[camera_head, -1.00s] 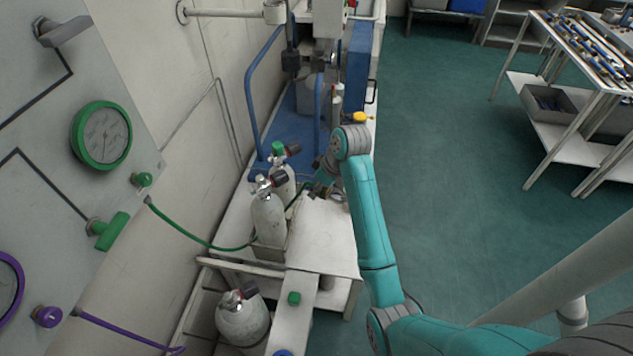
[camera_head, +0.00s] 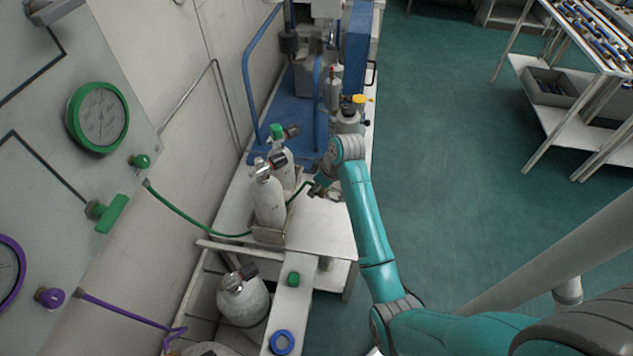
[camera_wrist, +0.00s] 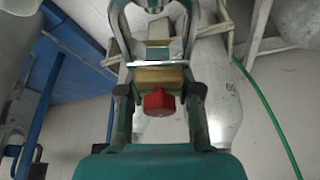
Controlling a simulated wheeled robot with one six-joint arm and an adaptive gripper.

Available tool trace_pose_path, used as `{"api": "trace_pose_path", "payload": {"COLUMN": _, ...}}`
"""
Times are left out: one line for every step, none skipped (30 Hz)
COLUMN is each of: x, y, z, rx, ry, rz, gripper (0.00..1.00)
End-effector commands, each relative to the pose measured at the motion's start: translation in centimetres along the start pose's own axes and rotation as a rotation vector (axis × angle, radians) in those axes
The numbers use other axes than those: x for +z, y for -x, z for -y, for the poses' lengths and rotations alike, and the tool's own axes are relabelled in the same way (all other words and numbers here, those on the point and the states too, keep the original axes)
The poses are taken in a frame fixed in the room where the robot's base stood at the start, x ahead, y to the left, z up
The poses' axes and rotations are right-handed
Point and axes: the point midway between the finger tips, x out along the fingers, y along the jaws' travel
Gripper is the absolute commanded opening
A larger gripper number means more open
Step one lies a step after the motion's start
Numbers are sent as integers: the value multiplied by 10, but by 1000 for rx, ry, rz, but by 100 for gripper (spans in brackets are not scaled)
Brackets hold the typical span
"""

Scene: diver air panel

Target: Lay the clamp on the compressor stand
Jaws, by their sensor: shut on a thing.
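My gripper (camera_head: 318,189) is over the white bench top, just right of two white cylinders. In the wrist view my gripper (camera_wrist: 158,95) is shut on the clamp (camera_wrist: 158,78), which has a brass-coloured block and a red knob (camera_wrist: 159,102). In the head view the clamp is too small and covered to make out. A blue stand (camera_head: 296,112) with blue rails and grey machinery lies beyond the cylinders; I take it for the compressor stand. My gripper is apart from it, on its near side.
The front cylinder (camera_head: 268,200) and a rear cylinder (camera_head: 281,165) stand close to my gripper. A green hose (camera_head: 200,224) runs from the wall panel to them. The white bench top (camera_head: 322,226) is bare at the front right. A yellow-topped fitting (camera_head: 360,98) stands beyond my arm.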

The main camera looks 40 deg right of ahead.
Motion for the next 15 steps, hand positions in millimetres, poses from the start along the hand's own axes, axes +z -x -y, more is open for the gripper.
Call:
{"api": "trace_pose_path", "payload": {"x": 2, "y": -4, "z": 0, "rx": -1, "ry": 0, "rz": 1, "gripper": 0}}
{"api": "trace_pose_path", "payload": {"x": 3, "y": -6, "z": 0, "rx": 0, "ry": 0, "rz": 0, "gripper": 0}}
{"api": "trace_pose_path", "payload": {"x": 4, "y": -9, "z": 0, "rx": 0, "ry": 0, "rz": 0, "gripper": 0}}
{"api": "trace_pose_path", "payload": {"x": 5, "y": -12, "z": 0, "rx": 0, "ry": 0, "rz": 0, "gripper": 0}}
{"api": "trace_pose_path", "payload": {"x": 6, "y": -14, "z": 0, "rx": 0, "ry": 1, "rz": 1, "gripper": 0}}
{"api": "trace_pose_path", "payload": {"x": 7, "y": -17, "z": 0, "rx": -1, "ry": 0, "rz": 1, "gripper": 0}}
{"api": "trace_pose_path", "payload": {"x": 8, "y": -19, "z": 0, "rx": 0, "ry": 0, "rz": 0, "gripper": 0}}
{"api": "trace_pose_path", "payload": {"x": 9, "y": -22, "z": 0, "rx": 0, "ry": 0, "rz": 0, "gripper": 0}}
{"api": "trace_pose_path", "payload": {"x": 10, "y": -24, "z": 0, "rx": 0, "ry": 0, "rz": 0, "gripper": 0}}
{"api": "trace_pose_path", "payload": {"x": 11, "y": -26, "z": 0, "rx": 0, "ry": 0, "rz": 0, "gripper": 0}}
{"api": "trace_pose_path", "payload": {"x": 12, "y": -29, "z": 0, "rx": 0, "ry": 0, "rz": 0, "gripper": 0}}
{"api": "trace_pose_path", "payload": {"x": 13, "y": -32, "z": 0, "rx": 0, "ry": 0, "rz": 0, "gripper": 0}}
{"api": "trace_pose_path", "payload": {"x": 14, "y": -34, "z": 0, "rx": 0, "ry": 0, "rz": 0, "gripper": 0}}
{"api": "trace_pose_path", "payload": {"x": 14, "y": -36, "z": 0, "rx": 0, "ry": 0, "rz": 0, "gripper": 0}}
{"api": "trace_pose_path", "payload": {"x": 16, "y": -39, "z": 0, "rx": 0, "ry": 0, "rz": 0, "gripper": 0}}
